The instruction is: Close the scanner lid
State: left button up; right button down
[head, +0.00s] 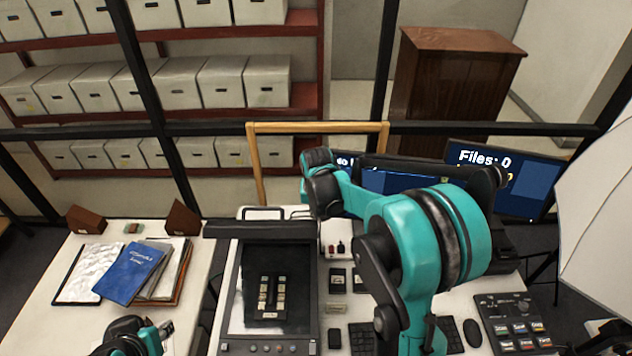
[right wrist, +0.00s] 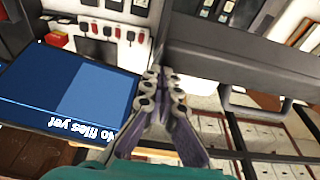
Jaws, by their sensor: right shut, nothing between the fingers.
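The scanner (head: 232,325) stands on the white desk with its glass bed uncovered. A dark holder with several small pale slides (head: 270,298) lies on the glass. The lid (head: 258,229) is open, standing up at the back edge and seen nearly edge-on, with a loop handle (head: 262,213). In the right wrist view the lid (right wrist: 235,65) is a dark slab right of my right gripper (right wrist: 160,78). That gripper is shut and empty, near the lid's end; I cannot tell if they touch. My arm hides its fingers in the head view. My left gripper (head: 160,331) is low at the left, its fingers unclear.
Monitors (head: 505,180) stand behind my right arm. A keyboard (head: 362,338), a mouse (head: 472,332) and a control pad (head: 515,323) lie at the right. A blue folder (head: 132,272) lies on the left table. A wooden frame (head: 258,165) and box shelves (head: 215,95) are behind.

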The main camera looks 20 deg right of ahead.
jog(key=s+a+f+t+b, duration=0.1)
jog(key=s+a+f+b, duration=0.1)
jog(key=s+f+b, duration=0.4)
jog(key=s+a+f+t+h+b, duration=0.1)
jog(key=s+a+f+t+b, duration=0.1)
jog(key=s+f+b, duration=0.5)
jog(key=s+a+f+t+h+b, duration=0.1)
jog(key=s+a+f+b, duration=0.3)
jog(key=f+b, duration=0.9)
jog(key=shift+s+a+f+t, duration=0.1)
jog(key=shift+s+f, duration=0.3)
jog(key=shift+f, duration=0.25)
jog(key=shift+s+d+f+t, duration=0.1)
jog(key=shift+s+f, duration=0.35)
jog(key=shift+f, duration=0.25)
jog(key=shift+s+a+f+t, duration=0.1)
jog(key=shift+s+f, duration=0.3)
jog(key=shift+f, duration=0.25)
jog(key=shift+s+f+b, duration=0.15)
jog(key=shift+f+b, duration=0.45)
jog(key=shift+f, duration=0.05)
jog(key=shift+s+a+f, duration=0.15)
jog(key=shift+s+f, duration=0.1)
jog(key=shift+s, duration=0.05)
jog(key=shift+b, duration=0.3)
